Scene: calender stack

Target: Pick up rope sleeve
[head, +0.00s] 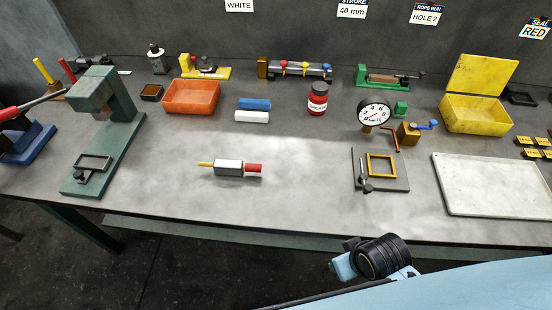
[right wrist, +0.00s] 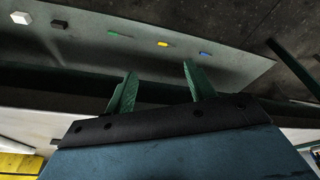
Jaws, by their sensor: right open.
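A blue cylinder (head: 254,104) and a white cylinder (head: 251,117) lie side by side at the middle back of the grey table; they look like sleeves, but I cannot tell for sure which is the rope sleeve. A white block (head: 229,168) with a yellow rod at its left and a red end at its right lies nearer the front. My right gripper (right wrist: 157,82) is open and empty in the right wrist view, its two green fingers apart. In the head view my right arm shows beyond the front edge, away from these parts. My left gripper is out of view.
A green press (head: 113,130) is at left, a gauge (head: 374,115) and a white tray (head: 493,184) at right. The front middle table (head: 300,205) is clear.

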